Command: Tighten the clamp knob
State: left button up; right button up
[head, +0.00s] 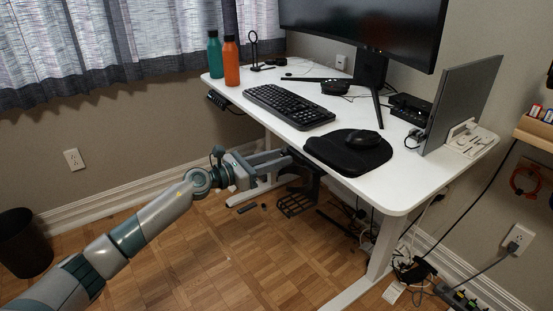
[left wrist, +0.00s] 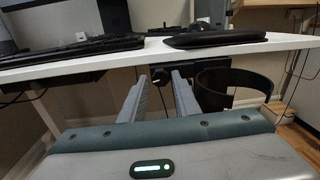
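A black clamp knob (left wrist: 160,76) shows in the left wrist view under the desk's front edge. It belongs to a dark clamp beside a black ring-shaped holder (left wrist: 232,88), which hangs below the desktop in the head view (head: 298,192). My left gripper (head: 284,157) reaches under the front edge of the desk. In the left wrist view its two grey fingers (left wrist: 161,78) are apart, with the knob showing between their tips. I see a gap on both sides of the knob; how deep it sits between the fingers is unclear. My right gripper is out of view.
The white desk (head: 222,84) carries a keyboard (head: 289,107), a mouse on a black pad (head: 330,160), a monitor (head: 365,28) and two bottles, green (head: 214,55) and orange (head: 231,62). A desk leg (head: 384,245) stands to the right. The floor in front is open.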

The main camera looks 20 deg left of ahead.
pick_arm(q)
jog(key=shift+a, duration=0.1)
